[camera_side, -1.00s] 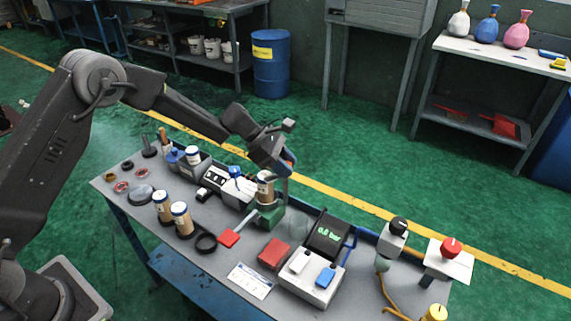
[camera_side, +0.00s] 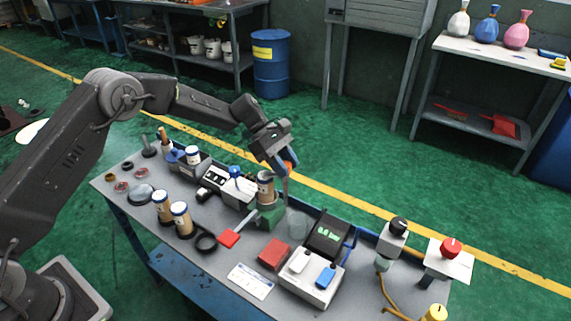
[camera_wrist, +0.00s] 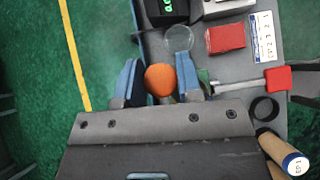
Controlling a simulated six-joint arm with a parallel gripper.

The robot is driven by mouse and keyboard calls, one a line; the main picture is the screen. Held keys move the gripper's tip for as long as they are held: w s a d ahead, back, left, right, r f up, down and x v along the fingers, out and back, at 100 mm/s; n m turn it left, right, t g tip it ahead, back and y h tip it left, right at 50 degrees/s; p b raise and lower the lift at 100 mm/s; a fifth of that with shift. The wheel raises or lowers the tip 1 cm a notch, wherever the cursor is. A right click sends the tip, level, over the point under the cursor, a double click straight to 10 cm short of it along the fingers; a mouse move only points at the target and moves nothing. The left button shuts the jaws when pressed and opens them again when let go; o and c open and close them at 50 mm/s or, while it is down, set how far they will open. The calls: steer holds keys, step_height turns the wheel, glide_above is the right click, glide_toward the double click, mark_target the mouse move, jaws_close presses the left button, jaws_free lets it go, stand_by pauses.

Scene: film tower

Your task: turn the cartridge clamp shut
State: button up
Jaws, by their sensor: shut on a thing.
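The cartridge (camera_side: 265,188), a tan cylinder with a dark band, stands upright in the green clamp base (camera_side: 268,218) in the side view. An orange ball-shaped knob (camera_wrist: 160,80) sits between my gripper's (camera_wrist: 159,76) blue fingers in the wrist view. In the side view my gripper (camera_side: 286,168) is just behind and right of the cartridge, with orange showing at its tips above a thin grey post. My gripper is shut on the knob. A metal bar with a red end (camera_wrist: 278,78) runs out from beside the green part. My gripper hides part of the clamp.
A display box (camera_side: 328,236), red block (camera_side: 274,253), clear cup (camera_side: 297,228) and white control box (camera_side: 311,283) stand right of the clamp. Two tan cartridges (camera_side: 180,220) and a black ring (camera_side: 205,243) are left. Floor lies open beyond the bench (camera_side: 200,278).

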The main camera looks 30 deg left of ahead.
steer(key=shift+m+g, duration=0.5)
steer(key=shift+m, duration=0.1)
steer(key=o, duration=0.9)
steer(key=shift+v, duration=6.95)
steer(key=shift+w+d+r, duration=0.1)
steer(key=shift+r, duration=0.05)
